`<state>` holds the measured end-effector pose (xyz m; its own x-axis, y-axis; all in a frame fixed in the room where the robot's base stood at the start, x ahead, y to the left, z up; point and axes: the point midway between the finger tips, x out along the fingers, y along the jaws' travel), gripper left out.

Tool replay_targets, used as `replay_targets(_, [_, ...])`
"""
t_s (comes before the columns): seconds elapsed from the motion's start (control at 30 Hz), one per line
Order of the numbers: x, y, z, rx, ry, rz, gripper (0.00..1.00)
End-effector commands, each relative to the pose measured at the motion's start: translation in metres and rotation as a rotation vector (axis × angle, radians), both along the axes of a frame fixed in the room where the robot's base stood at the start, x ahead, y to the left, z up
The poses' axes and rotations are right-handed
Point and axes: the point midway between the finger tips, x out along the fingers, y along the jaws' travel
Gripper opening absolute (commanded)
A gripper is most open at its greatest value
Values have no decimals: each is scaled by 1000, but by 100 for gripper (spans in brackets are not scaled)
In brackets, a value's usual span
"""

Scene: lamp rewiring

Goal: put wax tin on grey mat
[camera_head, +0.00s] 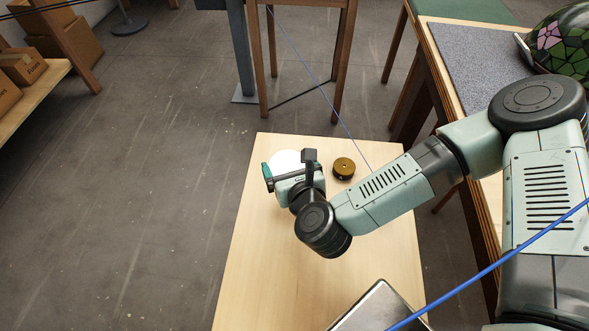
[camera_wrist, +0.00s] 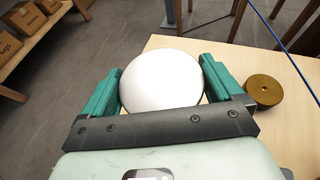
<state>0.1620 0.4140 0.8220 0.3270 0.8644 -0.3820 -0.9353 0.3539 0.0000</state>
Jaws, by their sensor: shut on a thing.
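A plain white round thing, which I take to be the wax tin (camera_wrist: 161,80), sits between the two green fingers of my gripper (camera_wrist: 160,86) in the wrist view. The fingers are shut on its sides. In the head view the wax tin (camera_head: 287,158) shows as a white disc, partly hidden by my gripper (camera_head: 289,170), over the far left part of the pale wooden table. I cannot tell whether it touches the tabletop. The grey mat (camera_head: 475,55) lies on the higher bench at the upper right, apart from my gripper.
A metal-edged object (camera_head: 382,308) is at the near edge. A stained-glass shade (camera_head: 562,40) stands beside the mat. A blue cord (camera_head: 322,85) crosses the view.

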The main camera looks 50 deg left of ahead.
Motion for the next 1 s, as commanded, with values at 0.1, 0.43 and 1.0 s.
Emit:
replay_targets(0.1, [0,0,12,1,0,1,58])
replay_targets(0.43, [37,0,13,1,-3,-85,58])
replay_targets(1.0, [318,-89,60,7,-7,-841,58])
